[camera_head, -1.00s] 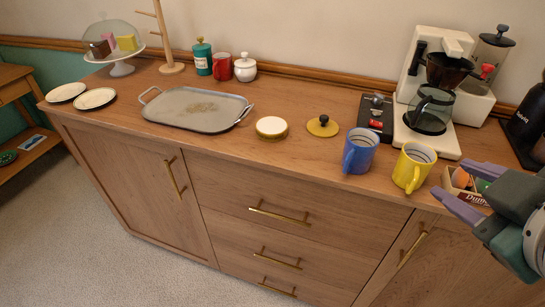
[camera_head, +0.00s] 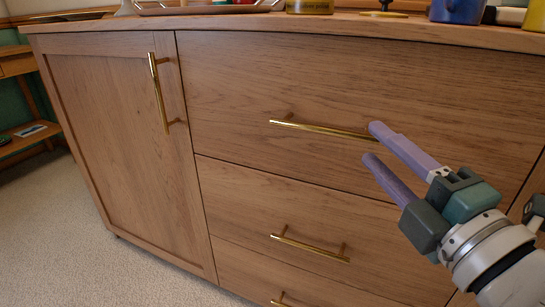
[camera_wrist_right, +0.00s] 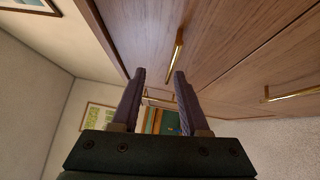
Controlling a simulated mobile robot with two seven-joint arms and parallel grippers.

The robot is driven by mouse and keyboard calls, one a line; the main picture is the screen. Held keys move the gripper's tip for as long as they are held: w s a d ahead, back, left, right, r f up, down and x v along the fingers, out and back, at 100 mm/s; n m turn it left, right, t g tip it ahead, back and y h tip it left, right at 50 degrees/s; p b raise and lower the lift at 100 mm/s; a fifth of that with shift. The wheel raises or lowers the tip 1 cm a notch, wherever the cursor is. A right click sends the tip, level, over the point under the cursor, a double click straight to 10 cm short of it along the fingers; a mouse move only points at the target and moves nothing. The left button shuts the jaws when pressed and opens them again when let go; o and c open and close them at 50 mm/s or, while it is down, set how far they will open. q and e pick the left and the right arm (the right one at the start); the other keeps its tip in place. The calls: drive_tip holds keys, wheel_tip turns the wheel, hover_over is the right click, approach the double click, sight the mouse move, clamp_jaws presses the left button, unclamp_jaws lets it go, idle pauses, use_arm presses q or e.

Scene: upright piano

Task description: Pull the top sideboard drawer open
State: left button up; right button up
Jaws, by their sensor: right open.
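The top sideboard drawer (camera_head: 310,75) is shut, its wooden front flush with the sideboard around it. Its long horizontal brass bar handle (camera_head: 320,130) shows in the head view. My right gripper (camera_head: 372,143) is open and empty, with purple fingers pointing left at the right end of this handle. One fingertip is above the bar's line and the other below. In the right wrist view, a brass handle (camera_wrist_right: 176,52) appears just beyond the gap between the open fingertips (camera_wrist_right: 160,73). Contact cannot be told. My left gripper is not in view.
Lower drawers have their own brass handles, the nearest one (camera_head: 310,247) below. A cupboard door (camera_head: 110,130) with an upright handle (camera_head: 159,90) is to the left. A blue mug (camera_head: 457,11) and other items stand on the top. Carpet (camera_head: 50,220) lies clear at left.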

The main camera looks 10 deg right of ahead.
sight(328, 133)
drive_tip(key=shift+n+y, duration=0.5)
drive_tip(key=shift+n, duration=0.2)
drive_tip(key=w+a+b, duration=0.1)
drive_tip(key=w, duration=0.2)
drive_tip(key=w+a+f+b, duration=0.1)
drive_tip(key=w, duration=0.1)
drive_tip(key=w+a+b, duration=0.1)
drive_tip(key=w, duration=0.2)
drive_tip(key=shift+w+f, duration=0.3)
drive_tip(key=shift+f, duration=0.1)
drive_tip(key=shift+b+x, duration=0.35)
drive_tip(key=shift+x, duration=0.45)
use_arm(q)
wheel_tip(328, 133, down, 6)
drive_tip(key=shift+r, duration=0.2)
use_arm(e)
drive_tip(key=shift+a+r, duration=0.1)
drive_tip(key=shift+s, duration=0.1)
drive_tip(key=shift+c, duration=0.2)
drive_tip(key=c, duration=0.6)
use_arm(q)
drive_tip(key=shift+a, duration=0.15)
use_arm(e)
clamp_jaws()
